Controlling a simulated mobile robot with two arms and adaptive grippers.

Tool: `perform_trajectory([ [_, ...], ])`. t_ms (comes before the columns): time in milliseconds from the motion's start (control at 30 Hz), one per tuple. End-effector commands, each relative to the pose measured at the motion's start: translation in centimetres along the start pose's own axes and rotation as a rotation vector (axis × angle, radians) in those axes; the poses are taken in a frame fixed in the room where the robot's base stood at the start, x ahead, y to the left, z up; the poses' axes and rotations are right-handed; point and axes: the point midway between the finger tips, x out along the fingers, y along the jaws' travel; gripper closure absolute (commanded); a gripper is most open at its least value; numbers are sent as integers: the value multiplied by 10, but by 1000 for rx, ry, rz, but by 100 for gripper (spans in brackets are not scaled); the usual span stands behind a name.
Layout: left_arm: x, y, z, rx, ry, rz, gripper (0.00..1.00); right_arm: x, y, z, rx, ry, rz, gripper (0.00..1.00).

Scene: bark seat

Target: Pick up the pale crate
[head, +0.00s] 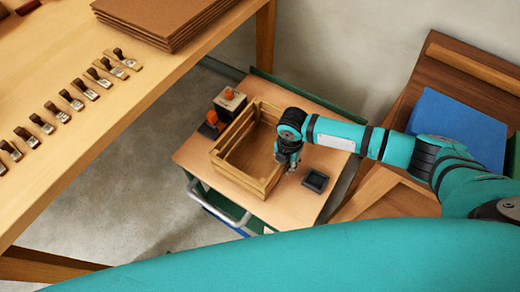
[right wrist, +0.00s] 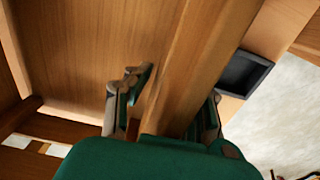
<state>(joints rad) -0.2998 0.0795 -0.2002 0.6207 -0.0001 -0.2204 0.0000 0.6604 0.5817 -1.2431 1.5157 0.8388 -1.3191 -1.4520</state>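The pale crate (head: 237,177) is an open, slatted wooden box on a small wood-topped cart. It looks empty in the head view. My right gripper (head: 284,160) is at the crate's right-hand wall, pointing down. In the right wrist view, the gripper (right wrist: 172,100) has one finger inside the crate and one outside, with the crate's wall (right wrist: 208,50) between them. The fingers are spread, and a small gap seems to show beside the inner finger. My left gripper is not in view.
The cart top (head: 196,154) also holds a small dark tray (head: 315,181), right of the crate, and dark blocks with orange parts (head: 229,102) to its left. A workbench (head: 100,120) with a row of small tools stands left. A blue sheet (head: 455,125) lies on wooden furniture at right.

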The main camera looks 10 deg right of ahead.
Motion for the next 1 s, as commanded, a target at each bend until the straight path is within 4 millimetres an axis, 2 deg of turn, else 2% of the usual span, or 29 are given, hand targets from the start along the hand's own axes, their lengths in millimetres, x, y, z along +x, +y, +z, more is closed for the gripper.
perform_trajectory([
  [33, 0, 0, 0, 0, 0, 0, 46, 0, 0, 0, 0, 0, 0, 88],
  [133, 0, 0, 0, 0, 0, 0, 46, 0, 0, 0, 0, 0, 0, 100],
  [767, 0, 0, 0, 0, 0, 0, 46, -3, 2, 1, 1, -1, 4, 100],
  [1000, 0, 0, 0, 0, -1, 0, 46, -17, 1, 1, 2, -2, 5, 100],
])
